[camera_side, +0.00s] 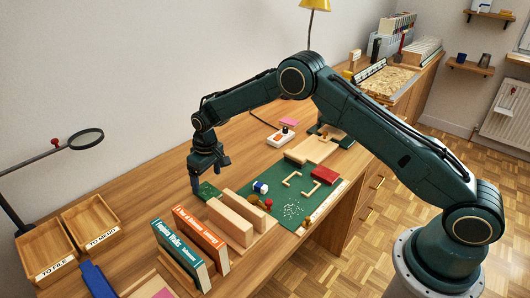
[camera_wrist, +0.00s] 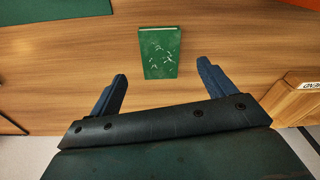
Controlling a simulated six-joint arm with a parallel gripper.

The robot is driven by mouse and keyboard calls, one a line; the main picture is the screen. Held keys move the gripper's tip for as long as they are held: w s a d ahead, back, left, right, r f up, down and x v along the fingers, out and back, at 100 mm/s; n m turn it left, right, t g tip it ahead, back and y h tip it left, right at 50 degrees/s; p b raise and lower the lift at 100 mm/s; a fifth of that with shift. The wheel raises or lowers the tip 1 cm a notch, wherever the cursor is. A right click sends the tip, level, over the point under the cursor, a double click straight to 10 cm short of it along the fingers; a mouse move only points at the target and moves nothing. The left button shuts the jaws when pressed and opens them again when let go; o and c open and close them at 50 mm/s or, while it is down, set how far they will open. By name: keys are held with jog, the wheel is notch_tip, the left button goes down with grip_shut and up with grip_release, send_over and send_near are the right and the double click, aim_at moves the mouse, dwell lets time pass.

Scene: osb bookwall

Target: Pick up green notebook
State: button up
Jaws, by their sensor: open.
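The green notebook (camera_wrist: 160,52) lies flat on the wooden desk in the wrist view, with small pale marks on its cover. It also shows in the side view (camera_side: 208,190), partly hidden by my gripper. My gripper (camera_side: 197,190) hangs over the desk close to the notebook. In the wrist view my gripper (camera_wrist: 162,80) is open, with its two dark blue fingers apart and nothing between them. The notebook appears beyond the fingertips, roughly centred between them. I cannot tell the exact height of the fingers above it.
Upright wooden blocks (camera_side: 230,222) stand right of the notebook. Two upright books, one teal (camera_side: 178,252) and one orange (camera_side: 203,240), stand in front. Wooden trays (camera_side: 90,220) sit at left. A green mat (camera_side: 320,186) holds small items. Desk left of the notebook is clear.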

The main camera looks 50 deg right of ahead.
aim_at(207, 191)
jog(key=shift+w+a+f, duration=0.1)
jog(key=shift+w+f, duration=0.05)
jog(key=shift+f, duration=1.15)
jog(key=shift+w+f, duration=0.15)
jog(key=shift+f, duration=1.15)
jog(key=shift+c, duration=0.4)
jog(key=c, duration=1)
